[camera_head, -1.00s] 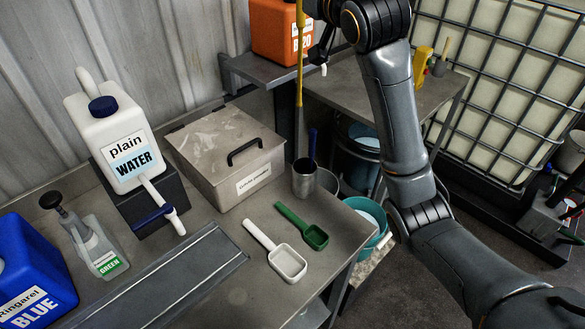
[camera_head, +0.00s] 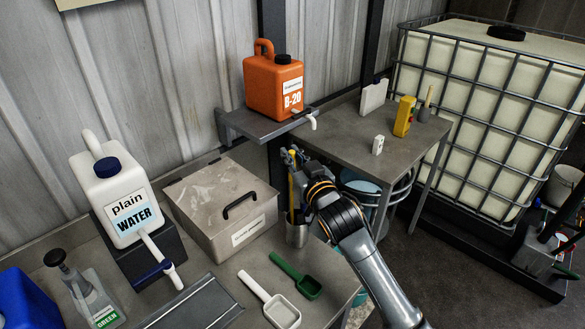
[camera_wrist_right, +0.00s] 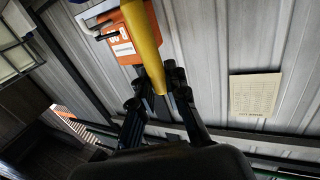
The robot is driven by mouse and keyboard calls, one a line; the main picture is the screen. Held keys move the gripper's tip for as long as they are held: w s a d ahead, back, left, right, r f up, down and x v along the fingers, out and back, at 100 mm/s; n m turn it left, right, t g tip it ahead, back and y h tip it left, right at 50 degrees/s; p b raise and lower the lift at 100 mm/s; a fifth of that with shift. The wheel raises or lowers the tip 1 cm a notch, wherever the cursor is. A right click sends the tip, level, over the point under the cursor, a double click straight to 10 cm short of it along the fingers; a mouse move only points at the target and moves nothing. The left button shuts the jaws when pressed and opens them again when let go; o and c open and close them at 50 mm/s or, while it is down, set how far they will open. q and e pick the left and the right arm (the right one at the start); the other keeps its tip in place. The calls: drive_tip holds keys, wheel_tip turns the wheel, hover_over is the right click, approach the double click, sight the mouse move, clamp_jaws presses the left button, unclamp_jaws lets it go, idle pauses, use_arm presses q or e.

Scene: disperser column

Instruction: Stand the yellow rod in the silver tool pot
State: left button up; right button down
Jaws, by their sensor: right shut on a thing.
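The yellow rod (camera_head: 292,197) is roughly upright, with its lower part at the mouth of the silver tool pot (camera_head: 297,235). Its lower end is hidden, and I cannot tell whether it touches the pot's bottom. My right gripper (camera_head: 294,160) is above the pot, shut on the rod. In the right wrist view the rod (camera_wrist_right: 146,45) runs between the fingers of the gripper (camera_wrist_right: 157,92). The pot stands at the bench's right edge, partly hidden by my right arm. My left gripper is not in view.
A lidded metal box (camera_head: 222,205) stands just left of the pot. A green scoop (camera_head: 297,275) and a white scoop (camera_head: 272,302) lie in front. An orange B-20 canister (camera_head: 272,85) stands on a shelf behind. A side table (camera_head: 375,140) is to the right.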

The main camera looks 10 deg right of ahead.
drive_tip(key=shift+f, duration=0.3)
hover_over(292, 194)
wheel_tip(292, 194, down, 4)
drive_tip(key=shift+d+f+p, duration=0.1)
drive_tip(key=shift+p, duration=0.3)
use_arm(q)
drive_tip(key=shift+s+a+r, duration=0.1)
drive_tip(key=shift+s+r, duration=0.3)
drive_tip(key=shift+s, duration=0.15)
use_arm(e)
drive_tip(key=shift+f, duration=0.1)
drive_tip(key=c, duration=1.4)
unclamp_jaws()
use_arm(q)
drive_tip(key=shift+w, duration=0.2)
use_arm(e)
drive_tip(key=shift+o, duration=0.2)
